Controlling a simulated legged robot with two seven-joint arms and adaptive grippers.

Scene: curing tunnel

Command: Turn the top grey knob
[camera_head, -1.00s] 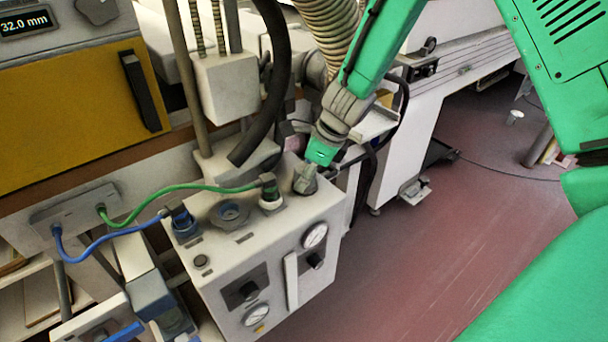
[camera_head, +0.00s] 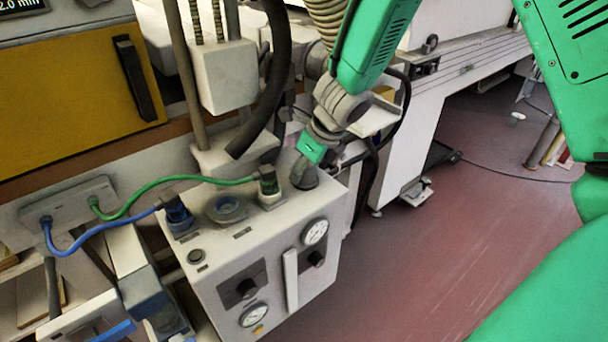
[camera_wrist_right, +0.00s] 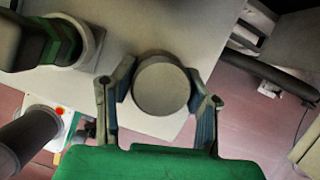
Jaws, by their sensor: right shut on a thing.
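The top grey knob (camera_head: 304,179) stands at the right end of the upper face of a pale control box (camera_head: 207,275). In the right wrist view the knob (camera_wrist_right: 161,86) shows as a round grey disc between the two fingers. My right gripper (camera_wrist_right: 160,100) is shut on it, with a finger on each side. In the head view my right gripper (camera_head: 303,172) reaches down to the knob from above and hides part of it. My left gripper is in neither view.
A green plug (camera_head: 268,184) with its cable sits just left of the knob. A blue plug (camera_head: 177,214) and a grey round fitting (camera_head: 227,208) are further left. A thick black hose (camera_head: 270,90) hangs behind. The floor at right is largely open.

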